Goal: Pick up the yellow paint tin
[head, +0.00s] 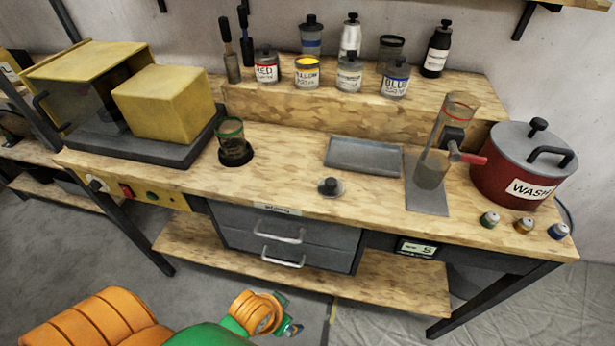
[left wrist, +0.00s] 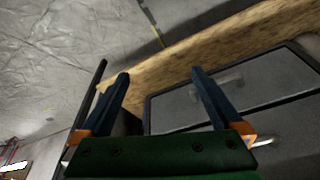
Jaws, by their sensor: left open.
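The yellow paint tin (head: 306,77) is a small clear jar with a white label and yellow at its top. It stands upright on the raised wooden shelf at the back of the bench, between the red tin (head: 266,68) and another white-labelled jar (head: 349,74). My left arm comes in low at the bottom of the head view, in front of the bench and far from the tin. My left gripper (left wrist: 160,74) is open and empty in the left wrist view, facing the drawers and a wooden board. The tin is not in the left wrist view. My right gripper is in neither view.
A blue tin (head: 395,82) and taller bottles stand on the same shelf. The bench holds a grey tray (head: 363,155), a red wash pot (head: 516,178), a clamp stand with a glass cylinder (head: 432,170) and a yellow box (head: 163,105). Drawers (head: 290,238) hang below the bench's front edge.

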